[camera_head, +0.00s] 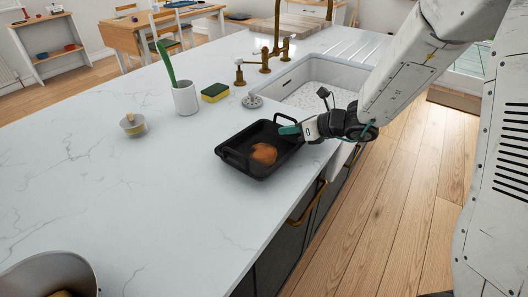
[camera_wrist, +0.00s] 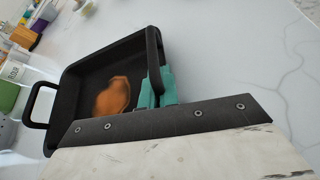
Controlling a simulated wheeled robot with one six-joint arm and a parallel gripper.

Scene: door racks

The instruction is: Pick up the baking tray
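The black baking tray (camera_head: 240,165) is on the white counter near its front edge, with an orange-brown piece of food (camera_head: 264,153) inside. My gripper (camera_head: 290,130) is at the tray's handle on the sink side. In the wrist view, its teal fingers (camera_wrist: 156,90) lie on both sides of the handle of the tray (camera_wrist: 68,98) and appear closed on it. The opposite handle is free. I cannot tell whether the tray's underside touches the counter.
The sink (camera_head: 325,80) with a brass tap (camera_head: 275,45) lies behind the tray. A metal pot (camera_head: 30,270) is at near left. The counter's middle is clear.

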